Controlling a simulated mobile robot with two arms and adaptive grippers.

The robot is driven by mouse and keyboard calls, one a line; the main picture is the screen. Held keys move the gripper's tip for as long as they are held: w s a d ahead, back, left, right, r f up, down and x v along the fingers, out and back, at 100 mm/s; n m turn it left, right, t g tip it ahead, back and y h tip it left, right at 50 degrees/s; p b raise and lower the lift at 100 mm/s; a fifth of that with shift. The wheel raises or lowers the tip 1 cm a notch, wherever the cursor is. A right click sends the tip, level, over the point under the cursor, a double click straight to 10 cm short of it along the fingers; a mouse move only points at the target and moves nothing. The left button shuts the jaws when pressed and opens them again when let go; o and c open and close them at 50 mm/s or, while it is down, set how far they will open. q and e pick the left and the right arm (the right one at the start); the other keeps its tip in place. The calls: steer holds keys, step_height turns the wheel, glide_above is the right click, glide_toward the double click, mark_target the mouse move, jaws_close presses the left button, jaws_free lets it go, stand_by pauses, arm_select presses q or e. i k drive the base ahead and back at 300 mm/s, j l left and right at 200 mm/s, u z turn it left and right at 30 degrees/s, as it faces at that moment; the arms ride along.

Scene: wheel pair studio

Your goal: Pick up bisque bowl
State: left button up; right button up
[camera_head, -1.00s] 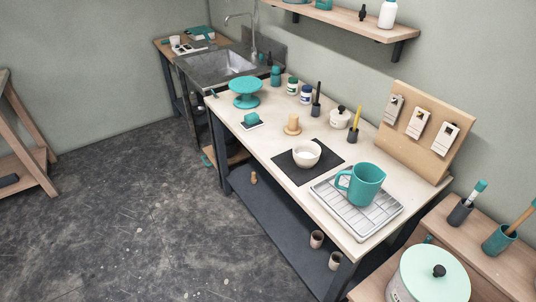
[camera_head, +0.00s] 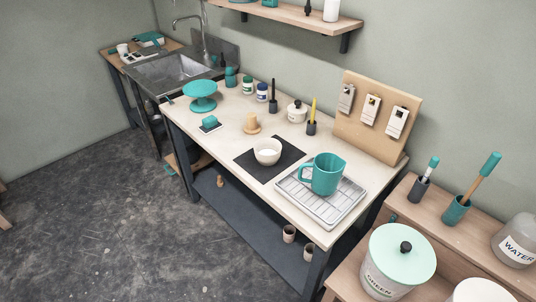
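The bisque bowl (camera_head: 267,151) is a small cream-white bowl, upright on a dark square mat (camera_head: 287,164) on the pale worktable (camera_head: 228,159). Something white shows inside it. A teal jug (camera_head: 325,175) stands to its right on a grey wire rack tray (camera_head: 336,210). Neither of my grippers shows in the head view.
A teal turntable (camera_head: 201,95) is at the table's far left. A tag board (camera_head: 372,122) stands at the back right. A bucket with a mint lid (camera_head: 401,256) is at front right. Open floor lies left.

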mark_target(265, 160)
steer(key=i+j+z, duration=0.45)
steer(key=j, duration=0.15)
steer(key=i+j+z, duration=0.2)
steer(key=j, duration=0.15)
steer(key=k, duration=0.1)
